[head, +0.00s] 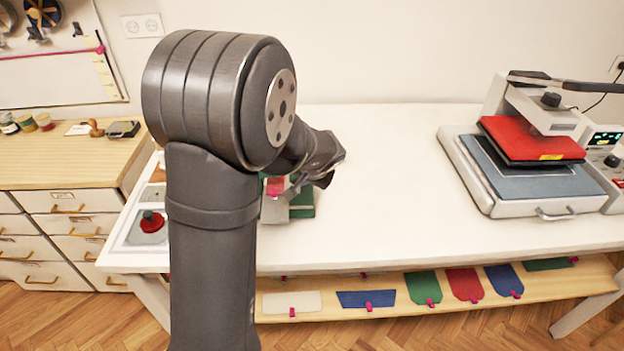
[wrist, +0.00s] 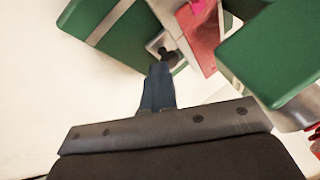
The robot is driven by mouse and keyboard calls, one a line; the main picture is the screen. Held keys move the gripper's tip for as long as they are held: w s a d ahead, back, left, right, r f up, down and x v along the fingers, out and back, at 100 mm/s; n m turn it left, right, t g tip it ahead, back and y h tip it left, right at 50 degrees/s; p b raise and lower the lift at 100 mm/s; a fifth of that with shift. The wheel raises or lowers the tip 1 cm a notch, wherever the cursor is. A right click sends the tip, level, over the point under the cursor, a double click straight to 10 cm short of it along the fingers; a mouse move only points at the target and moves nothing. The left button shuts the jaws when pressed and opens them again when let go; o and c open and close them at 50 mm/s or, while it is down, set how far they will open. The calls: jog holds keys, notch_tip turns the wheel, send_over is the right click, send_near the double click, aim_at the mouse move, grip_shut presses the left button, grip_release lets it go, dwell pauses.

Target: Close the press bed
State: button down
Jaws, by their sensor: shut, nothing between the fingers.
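The heat press (head: 535,110) stands at the right end of the white table. Its press bed (head: 534,178) is a blue-grey pad on a pale tray, with a metal handle (head: 556,214) on its front edge. The bed sticks out in front of the red upper plate (head: 530,140), which is above its rear part. My gripper (head: 292,190) is far left of the press, low over several green, red and grey items. In the wrist view, my gripper (wrist: 159,75) is shut and empty, beside the green blocks. The press is not in the wrist view.
A green block (head: 302,203) lies under my gripper, with a red piece (head: 275,186) beside it. A red-knobbed device (head: 151,221) is at the table's left. The white table (head: 395,190) is clear between the green block and the press.

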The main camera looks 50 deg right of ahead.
jog(key=s, duration=0.1)
jog(key=s+d, duration=0.1)
jog(key=s, duration=0.1)
jog(key=s+r, duration=0.1)
jog(key=shift+s+d, duration=0.15)
jog(key=shift+d, duration=0.05)
jog(key=v, duration=0.9)
jog(key=shift+a+r, duration=0.2)
jog(key=shift+r, duration=0.2)
jog(key=x, duration=1)
jog(key=shift+f, duration=0.2)
jog(key=w, duration=0.1)
jog(key=w+a, duration=0.1)
jog(key=shift+w+f, duration=0.2)
jog(key=shift+w, duration=0.1)
jog(key=shift+w+a+f, duration=0.15)
jog(key=shift+w, duration=0.45)
jog(key=shift+s, duration=0.1)
